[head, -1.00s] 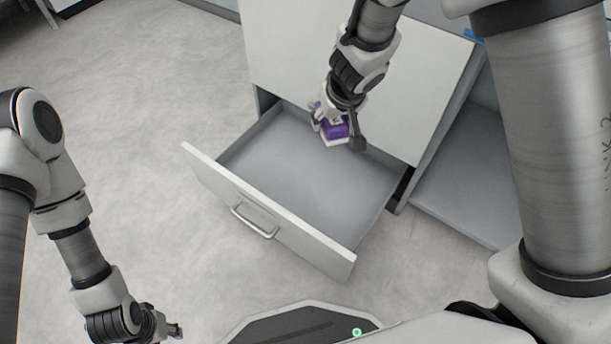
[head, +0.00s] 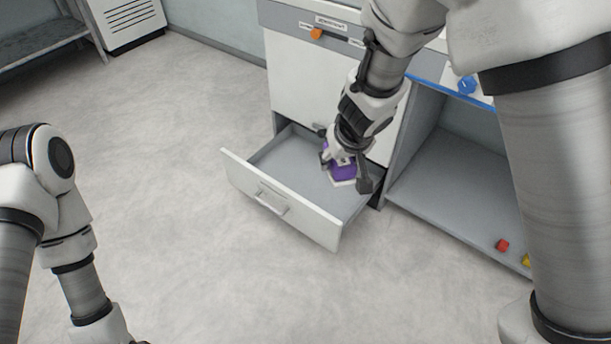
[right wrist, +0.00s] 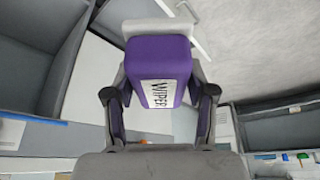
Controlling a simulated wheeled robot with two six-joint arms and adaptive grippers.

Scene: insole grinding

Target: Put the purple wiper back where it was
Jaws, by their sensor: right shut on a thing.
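The purple wiper (head: 343,171) is held by my right gripper (head: 346,166) over the right part of the open drawer (head: 275,203). In the right wrist view the wiper (right wrist: 158,62) is a purple block with a white label reading WIPER and a pale grey strip at its far end. The fingers (right wrist: 160,100) are closed on both its sides. In the head view the wiper is partly hidden by the gripper, and I cannot tell whether it touches the drawer. The left arm shows at the left, but its gripper is out of view below the frame.
The drawer's visible floor is bare. The cabinet (head: 300,78) stands behind it, with an orange knob (head: 316,33). To the right is an open shelf (head: 440,195) with a red block (head: 502,245) and a yellow block (head: 526,260). Open floor (head: 150,150) lies at the left.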

